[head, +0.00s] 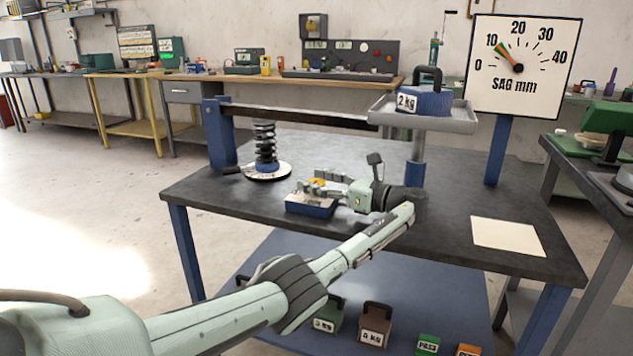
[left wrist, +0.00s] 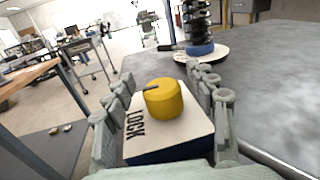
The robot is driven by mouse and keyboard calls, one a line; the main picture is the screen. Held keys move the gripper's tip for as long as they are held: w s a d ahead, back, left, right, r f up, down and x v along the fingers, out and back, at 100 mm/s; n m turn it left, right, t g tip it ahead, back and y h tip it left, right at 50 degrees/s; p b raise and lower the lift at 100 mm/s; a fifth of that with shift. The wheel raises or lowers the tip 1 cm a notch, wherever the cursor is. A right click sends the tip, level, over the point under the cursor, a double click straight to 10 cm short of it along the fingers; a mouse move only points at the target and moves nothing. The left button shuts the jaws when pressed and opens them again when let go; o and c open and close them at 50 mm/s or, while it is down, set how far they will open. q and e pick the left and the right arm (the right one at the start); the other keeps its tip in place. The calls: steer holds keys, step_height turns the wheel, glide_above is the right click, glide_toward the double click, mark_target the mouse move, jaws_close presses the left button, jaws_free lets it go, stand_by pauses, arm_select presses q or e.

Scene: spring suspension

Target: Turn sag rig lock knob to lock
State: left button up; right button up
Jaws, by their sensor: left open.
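The yellow lock knob (left wrist: 163,100) sits on the white top of a small blue box (left wrist: 170,148), with the word LOCK printed beside it. A dark pointer mark on the knob points to the left in the left wrist view, not straight at the word. In the head view the box (head: 310,208) stands on the front of the dark bench, and the knob is partly hidden by my gripper. My left gripper (head: 322,186) is open. In the left wrist view its fingers (left wrist: 163,79) stand either side of the knob, with visible gaps. My right gripper is out of view.
A black spring (head: 265,145) stands on a round white plate behind the box. A 2 kg weight (head: 428,101) rests on a raised tray. The gauge (head: 525,66) needle reads a little above 10. A blank sheet (head: 508,236) lies at the bench's right.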

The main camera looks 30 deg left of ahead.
arm_select(q)
steer(key=d, duration=1.2)
steer(key=shift+w, duration=0.35)
steer(key=shift+d, duration=0.1)
